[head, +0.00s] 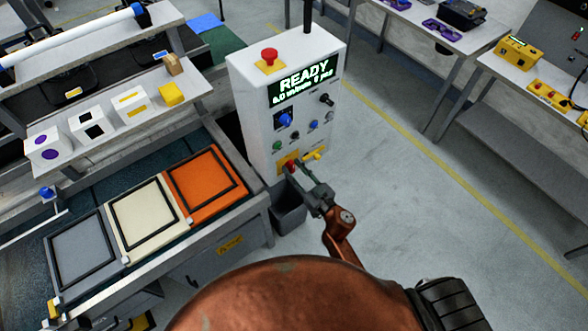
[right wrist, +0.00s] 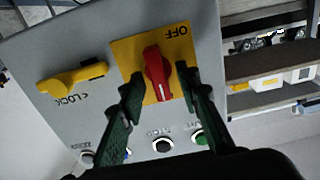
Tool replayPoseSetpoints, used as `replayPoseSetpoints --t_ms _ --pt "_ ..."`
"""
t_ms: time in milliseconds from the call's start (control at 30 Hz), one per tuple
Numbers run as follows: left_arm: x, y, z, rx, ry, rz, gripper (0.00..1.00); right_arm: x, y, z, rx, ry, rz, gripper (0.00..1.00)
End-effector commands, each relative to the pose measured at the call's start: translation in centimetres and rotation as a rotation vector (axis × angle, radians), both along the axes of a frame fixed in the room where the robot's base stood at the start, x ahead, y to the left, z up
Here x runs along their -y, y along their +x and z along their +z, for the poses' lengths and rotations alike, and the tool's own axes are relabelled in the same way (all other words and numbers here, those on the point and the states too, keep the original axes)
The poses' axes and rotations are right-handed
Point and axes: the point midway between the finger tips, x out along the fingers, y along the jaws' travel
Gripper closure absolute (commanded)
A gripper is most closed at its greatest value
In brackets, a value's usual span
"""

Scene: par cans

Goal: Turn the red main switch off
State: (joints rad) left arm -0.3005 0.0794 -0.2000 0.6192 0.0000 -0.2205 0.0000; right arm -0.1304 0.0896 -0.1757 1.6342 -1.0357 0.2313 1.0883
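The red main switch (right wrist: 157,74) is a red rotary knob on a yellow plate (right wrist: 182,56) marked OFF, low on the front of the white control cabinet (head: 258,108). In the head view the red knob (head: 291,167) shows just beyond my right gripper (head: 300,172). In the right wrist view my right gripper (right wrist: 160,88) is open, with one dark finger on each side of the knob. Whether the fingers touch it cannot be told. The cabinet display reads READY. My left gripper is not in view.
A yellow lock lever (right wrist: 72,78) sits beside the switch plate. Several buttons, including a green one (right wrist: 201,138), are close by. A red mushroom button (head: 269,56) tops the cabinet. A grey bin (head: 289,208) stands below, beside the conveyor with coloured trays (head: 206,204).

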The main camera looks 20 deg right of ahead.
Motion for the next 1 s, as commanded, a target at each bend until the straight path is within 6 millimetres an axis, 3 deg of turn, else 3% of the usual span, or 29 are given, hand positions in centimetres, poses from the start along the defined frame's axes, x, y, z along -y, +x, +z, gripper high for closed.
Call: replayPoseSetpoints --t_ms 433,1000 --pt "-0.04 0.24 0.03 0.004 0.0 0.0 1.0 0.0 -0.03 -0.01 0.0 0.0 0.0 0.99" --pt "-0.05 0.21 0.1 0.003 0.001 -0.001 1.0 -0.08 -0.06 -0.01 0.026 -0.071 0.001 1.0"
